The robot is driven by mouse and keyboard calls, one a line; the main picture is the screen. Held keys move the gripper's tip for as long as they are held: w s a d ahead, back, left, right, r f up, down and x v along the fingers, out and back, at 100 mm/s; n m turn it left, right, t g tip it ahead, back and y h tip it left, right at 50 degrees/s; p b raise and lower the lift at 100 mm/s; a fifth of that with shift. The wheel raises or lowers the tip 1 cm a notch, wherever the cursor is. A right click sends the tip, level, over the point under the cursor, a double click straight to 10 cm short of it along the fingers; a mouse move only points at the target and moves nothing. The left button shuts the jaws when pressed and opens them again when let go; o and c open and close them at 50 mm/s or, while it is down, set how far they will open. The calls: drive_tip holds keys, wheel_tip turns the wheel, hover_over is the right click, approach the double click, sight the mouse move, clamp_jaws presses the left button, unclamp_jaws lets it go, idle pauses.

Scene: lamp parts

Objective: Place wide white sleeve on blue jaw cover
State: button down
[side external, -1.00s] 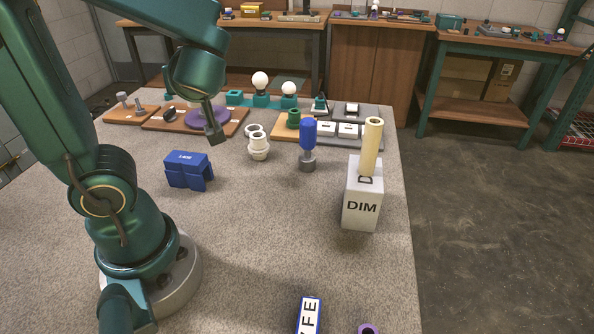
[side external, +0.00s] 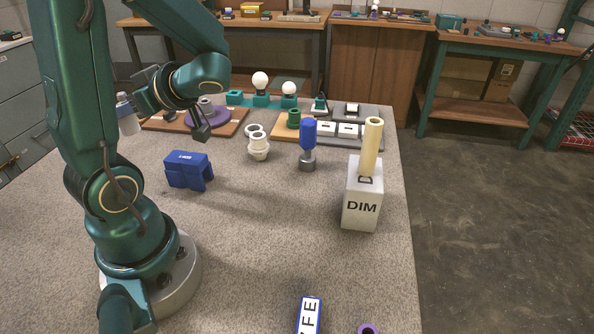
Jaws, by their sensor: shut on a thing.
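The blue jaw cover (side external: 188,170), a blocky piece with notches and a small label too small to read, stands on the table left of the middle. My gripper (side external: 136,104) is at the far left, above and left of the cover and apart from it. It is shut on a white cylindrical piece with a bluish-grey top, which looks like the wide white sleeve (side external: 128,122). The piece is held nearly upright, slightly tilted. The fingertips are small and partly hidden by my wrist.
Off-white ring-like fittings (side external: 258,147) and a blue-topped grey post (side external: 308,145) stand right of the cover. A grey DIM box (side external: 361,205) with a cream tube (side external: 372,148) is further right. Boards with parts line the back edge.

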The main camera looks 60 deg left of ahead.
drive_tip(key=w+f, duration=0.1)
drive_tip(key=w, duration=0.1)
drive_tip(key=w+f, duration=0.2)
drive_tip(key=w, duration=0.1)
drive_tip(key=w+f, duration=0.1)
drive_tip(key=w, duration=0.1)
drive_tip(key=shift+w+d+f, duration=0.15)
drive_tip(key=shift+w+f, duration=0.25)
drive_tip(key=shift+f, duration=1.95)
drive_tip(key=shift+f, duration=0.1)
drive_tip(key=shift+c, duration=2.4)
unclamp_jaws()
